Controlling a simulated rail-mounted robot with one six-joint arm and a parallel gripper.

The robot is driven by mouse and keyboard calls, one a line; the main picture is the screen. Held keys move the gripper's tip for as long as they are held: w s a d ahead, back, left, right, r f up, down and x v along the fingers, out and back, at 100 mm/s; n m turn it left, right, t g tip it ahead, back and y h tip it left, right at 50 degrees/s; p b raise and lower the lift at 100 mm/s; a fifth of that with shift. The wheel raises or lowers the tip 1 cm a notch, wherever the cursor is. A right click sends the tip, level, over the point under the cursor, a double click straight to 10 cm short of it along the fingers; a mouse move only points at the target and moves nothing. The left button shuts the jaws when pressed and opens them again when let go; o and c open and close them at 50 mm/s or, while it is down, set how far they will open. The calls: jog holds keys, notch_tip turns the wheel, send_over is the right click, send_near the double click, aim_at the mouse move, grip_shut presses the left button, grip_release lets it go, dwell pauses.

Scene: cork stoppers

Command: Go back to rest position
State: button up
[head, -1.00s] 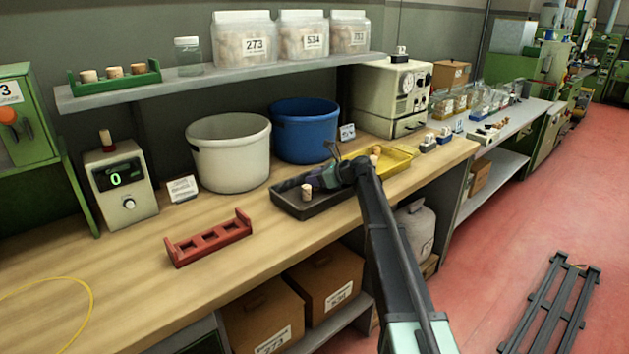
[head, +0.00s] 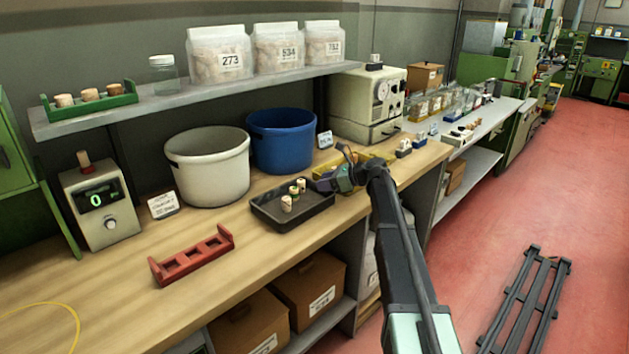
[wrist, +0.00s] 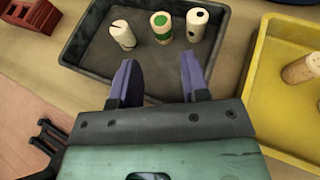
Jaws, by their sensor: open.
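My gripper (wrist: 158,82) is open and empty in the wrist view, its two purple fingers apart over the near edge of the black tray (wrist: 82,62). In the head view my gripper (head: 330,182) is just right of the black tray (head: 262,212), in front of the yellow tray. Three corks are in the black tray: one with a dark slot (wrist: 122,35), one with a green top and band (wrist: 161,28), and one with dark spots (wrist: 197,24). None is between the fingers.
The yellow tray (wrist: 256,105) holds a cork (wrist: 302,68). A red rack (head: 192,258) stands empty on the bench. A white bucket (head: 208,168) and a blue bucket (head: 283,142) stand behind the black tray. A shelf (head: 190,92) with jars runs above.

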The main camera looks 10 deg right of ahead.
jog(key=s+a+n+g+p, duration=0.1)
jog(key=s+a+n, duration=0.1)
jog(key=s, duration=0.2)
jog(key=s+a+f+n+g+h+p, duration=0.1)
jog(key=s+a+n, duration=0.1)
jog(key=s, duration=0.2)
jog(key=s+a+n+g+h, duration=0.1)
jog(key=s+a+n, duration=0.1)
jog(key=s+a, duration=0.1)
jog(key=shift+s+f+n+p, duration=0.35)
jog(key=shift+s+n+p, duration=0.05)
jog(key=shift+s, duration=0.15)
jog(key=s+a+f+n+g+h+p, duration=0.1)
jog(key=s+n+g+h+p, duration=0.3)
jog(key=s+n+h, duration=0.5)
jog(key=s+a+n+p, duration=0.1)
jog(key=s+n, duration=0.7)
jog(key=s, duration=1.3)
jog(key=shift+a+n, duration=0.15)
jog(key=shift+n, duration=0.15)
jog(key=shift+f, duration=0.1)
